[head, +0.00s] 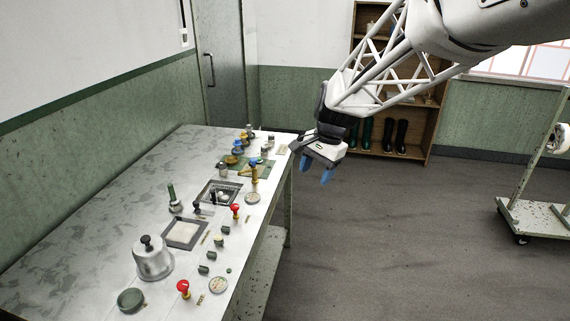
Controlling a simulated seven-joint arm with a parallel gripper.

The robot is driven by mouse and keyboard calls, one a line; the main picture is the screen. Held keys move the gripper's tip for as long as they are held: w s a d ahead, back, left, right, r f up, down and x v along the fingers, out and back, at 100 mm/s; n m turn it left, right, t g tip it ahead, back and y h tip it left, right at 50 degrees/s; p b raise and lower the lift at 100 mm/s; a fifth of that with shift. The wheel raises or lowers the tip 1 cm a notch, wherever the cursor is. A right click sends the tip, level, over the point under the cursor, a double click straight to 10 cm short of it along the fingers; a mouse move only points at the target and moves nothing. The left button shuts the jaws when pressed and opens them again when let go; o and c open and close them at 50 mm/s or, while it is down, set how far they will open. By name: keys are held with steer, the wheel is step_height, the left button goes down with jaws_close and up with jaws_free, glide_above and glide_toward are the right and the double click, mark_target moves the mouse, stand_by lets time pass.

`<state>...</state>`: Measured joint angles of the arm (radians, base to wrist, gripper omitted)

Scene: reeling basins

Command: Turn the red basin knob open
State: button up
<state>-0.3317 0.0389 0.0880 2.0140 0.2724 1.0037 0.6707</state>
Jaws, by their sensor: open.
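Two red knobs show on the grey metal bench (95,222). One red knob (235,208) stands on the right side of the bench near the square basins, and another red knob (183,287) stands near the front edge of the picture. I cannot tell which belongs to which basin, or how far either is turned. One square basin (202,187) is dark inside, and a nearer square basin (184,233) has pale contents. My gripper (317,170) has blue fingertips, is open and empty, and hangs past the bench's far right corner, apart from both knobs.
A lidded metal pot (153,262), a green bowl (130,301), a dark green upright handle (172,194) and a brass fitting (254,173) stand on the bench. Several small pegs lie along its right side. A trolley (540,215) stands far right. The floor between is clear.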

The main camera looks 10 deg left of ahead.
steer(key=w+a+f+m+g, duration=0.1)
steer(key=w+a+f, duration=0.2)
steer(key=a, duration=0.3)
steer(key=w+a+f+m, duration=0.1)
steer(key=w+a+f, duration=0.2)
steer(key=a, duration=0.3)
steer(key=m+g, duration=0.1)
glide_toward(235, 205)
steer(key=f, duration=0.1)
steer(key=shift+s+d+f+y, duration=0.1)
steer(key=shift+f+y, duration=0.05)
steer(key=shift+y, duration=0.25)
steer(key=shift+x, duration=3.9)
steer(key=shift+s, duration=0.15)
steer(key=shift+c, duration=0.4)
steer(key=c, duration=0.8)
steer(key=shift+c, duration=0.2)
